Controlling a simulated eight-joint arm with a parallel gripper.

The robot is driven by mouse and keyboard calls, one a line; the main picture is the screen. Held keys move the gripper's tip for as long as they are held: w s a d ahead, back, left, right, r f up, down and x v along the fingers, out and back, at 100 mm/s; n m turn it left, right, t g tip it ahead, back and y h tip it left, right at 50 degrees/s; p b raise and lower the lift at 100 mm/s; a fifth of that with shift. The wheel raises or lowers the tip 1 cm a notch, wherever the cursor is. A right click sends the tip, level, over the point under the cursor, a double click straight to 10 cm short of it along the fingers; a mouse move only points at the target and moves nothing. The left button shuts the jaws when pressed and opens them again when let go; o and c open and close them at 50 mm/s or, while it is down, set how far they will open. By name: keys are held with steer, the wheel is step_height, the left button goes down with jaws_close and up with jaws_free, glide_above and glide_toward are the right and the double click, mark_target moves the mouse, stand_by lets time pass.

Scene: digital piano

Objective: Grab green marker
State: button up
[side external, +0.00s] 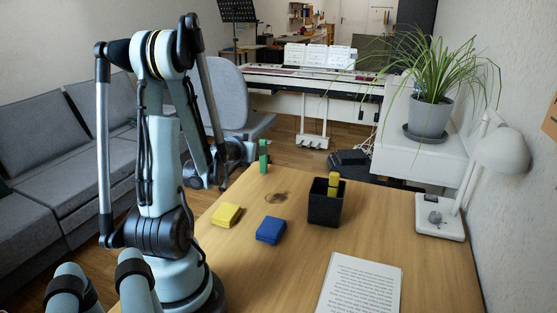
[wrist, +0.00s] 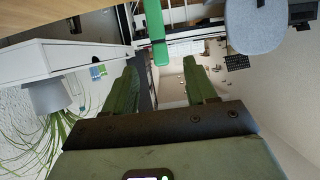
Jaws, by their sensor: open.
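The green marker (side external: 263,156) stands upright at the far left edge of the wooden table in the side view. In the wrist view the green marker (wrist: 156,32) is near the top centre, beyond the fingertips and roughly in line with the gap between them. My gripper (wrist: 160,66) is open, with two green fingers spread apart and nothing between them. In the side view my gripper (side external: 228,164) is left of the marker, apart from it and partly hidden by my arm.
A black cup (side external: 326,209) holding a yellow piece (side external: 333,184) stands mid-table. A yellow block (side external: 226,215) and a blue block (side external: 271,230) lie in front. A printed sheet (side external: 360,284) and a lamp (side external: 440,218) are at the right. A grey chair (side external: 232,98) stands behind.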

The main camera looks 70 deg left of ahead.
mark_target(263, 160)
steer(key=shift+r+x, duration=0.2)
steer(key=shift+x, duration=5.45)
steer(key=shift+w, duration=0.1)
steer(key=c, duration=1)
steer(key=shift+r, duration=0.15)
